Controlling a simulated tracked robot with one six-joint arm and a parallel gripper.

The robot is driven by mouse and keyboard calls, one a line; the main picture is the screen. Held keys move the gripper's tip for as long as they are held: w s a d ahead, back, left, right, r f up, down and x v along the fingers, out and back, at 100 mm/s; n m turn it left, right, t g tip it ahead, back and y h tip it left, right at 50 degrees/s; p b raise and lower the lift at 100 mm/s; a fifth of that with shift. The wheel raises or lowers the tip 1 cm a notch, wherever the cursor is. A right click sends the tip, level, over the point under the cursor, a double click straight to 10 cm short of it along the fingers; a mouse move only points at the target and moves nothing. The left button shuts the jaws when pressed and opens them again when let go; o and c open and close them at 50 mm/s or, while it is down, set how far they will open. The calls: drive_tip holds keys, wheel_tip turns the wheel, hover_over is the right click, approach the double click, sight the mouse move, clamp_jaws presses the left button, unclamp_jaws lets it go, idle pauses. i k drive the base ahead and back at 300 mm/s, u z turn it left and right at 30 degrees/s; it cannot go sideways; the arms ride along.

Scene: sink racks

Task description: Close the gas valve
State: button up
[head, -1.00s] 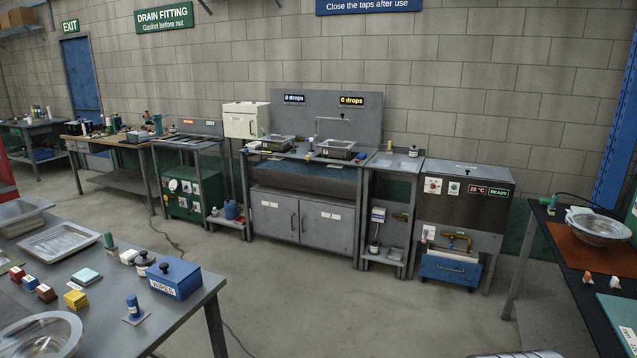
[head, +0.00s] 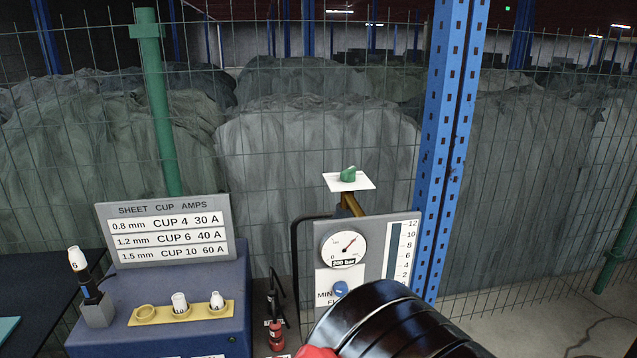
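A green knob (head: 347,174), which looks like the gas valve's handle, sits on a small white plate (head: 364,184) in the head view, above a brass-coloured stem (head: 351,204). Below it is a grey panel (head: 372,230) with a round gauge (head: 345,247), a blue knob (head: 341,289) and a flow scale (head: 395,255). The gauge needle points to the upper right, off the zero mark. The plate's lettering is too small to read. The lower part of the panel is hidden. My gripper is not in view.
A blue box (head: 230,288) at the left carries a cup chart (head: 168,231) and a yellow holder (head: 146,316) with white cups. A blue post (head: 445,140) rises right of the panel, with wire mesh behind. Floor shows at right.

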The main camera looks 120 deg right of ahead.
sight(348, 175)
drive_tip(key=z, duration=4.6)
